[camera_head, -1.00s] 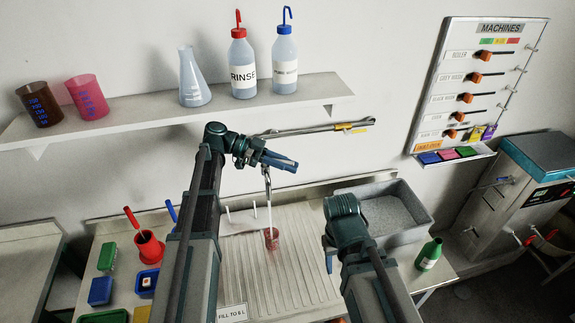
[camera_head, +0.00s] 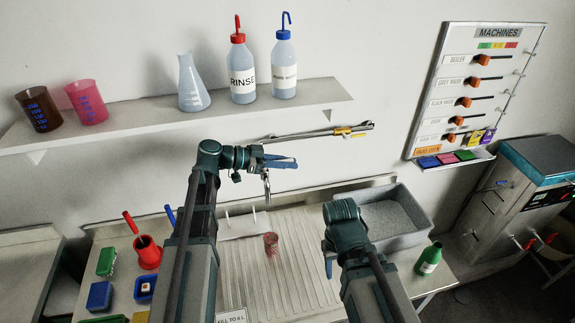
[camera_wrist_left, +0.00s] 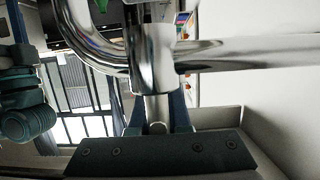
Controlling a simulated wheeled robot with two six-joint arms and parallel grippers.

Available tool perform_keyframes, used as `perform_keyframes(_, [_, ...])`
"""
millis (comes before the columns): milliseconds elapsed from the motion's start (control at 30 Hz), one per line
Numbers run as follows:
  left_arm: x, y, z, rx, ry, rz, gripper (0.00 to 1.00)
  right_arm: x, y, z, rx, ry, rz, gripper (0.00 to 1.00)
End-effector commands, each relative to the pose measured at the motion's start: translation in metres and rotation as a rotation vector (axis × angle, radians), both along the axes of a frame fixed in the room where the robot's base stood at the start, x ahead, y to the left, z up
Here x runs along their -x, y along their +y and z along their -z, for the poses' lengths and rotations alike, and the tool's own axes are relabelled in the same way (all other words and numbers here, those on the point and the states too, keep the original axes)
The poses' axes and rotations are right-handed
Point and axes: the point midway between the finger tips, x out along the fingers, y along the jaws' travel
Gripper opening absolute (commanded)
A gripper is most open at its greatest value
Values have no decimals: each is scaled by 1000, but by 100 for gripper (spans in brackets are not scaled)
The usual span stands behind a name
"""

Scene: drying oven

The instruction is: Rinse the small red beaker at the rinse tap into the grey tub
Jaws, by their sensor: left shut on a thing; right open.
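The small red beaker (camera_head: 271,243) stands upright on the ribbed draining board, below the tap spout (camera_head: 267,188). No water stream shows at the spout. My left gripper (camera_head: 282,162) is at the chrome tap, well above the beaker. In the left wrist view its blue fingers (camera_wrist_left: 157,112) are shut on a chrome part of the tap (camera_wrist_left: 153,60), apparently its lever. The grey tub (camera_head: 424,218) stands at the right end of the board. My right arm is in front of the tub's left side. My right gripper (camera_head: 329,262) is mostly hidden behind that arm, with a blue fingertip showing.
A green bottle (camera_head: 429,258) stands in front of the tub. A red pot (camera_head: 148,253) and small coloured boxes are at the left. The wall shelf (camera_head: 180,117) above holds beakers, a flask and two wash bottles. The middle of the draining board (camera_head: 300,270) is mostly clear.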

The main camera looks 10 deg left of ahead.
Motion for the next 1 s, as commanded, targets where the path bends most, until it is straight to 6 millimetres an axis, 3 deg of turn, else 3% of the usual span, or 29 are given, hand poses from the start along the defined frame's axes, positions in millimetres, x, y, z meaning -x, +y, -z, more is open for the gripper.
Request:
perform_keyframes(133, [4, -1, 2, -7, 5, 8, 0, 0, 0, 1, 0, 0, 0, 50])
perform_keyframes(167, [4, -1, 2, -7, 5, 8, 19, 0, 0, 1, 0, 0, 0, 50])
perform_keyframes(333, [2, -1, 2, -4, 3, 7, 49, 0, 0, 0, 0, 0, 0, 50])
perform_keyframes(733, [3, 6, -3, -2, 1, 4, 50, 0, 0, -3, 0, 0, 0, 50])
perform_keyframes(1000, [21, 53, -20, -2, 2, 0, 50, 0, 0, -21, -1, 0, 3, 50])
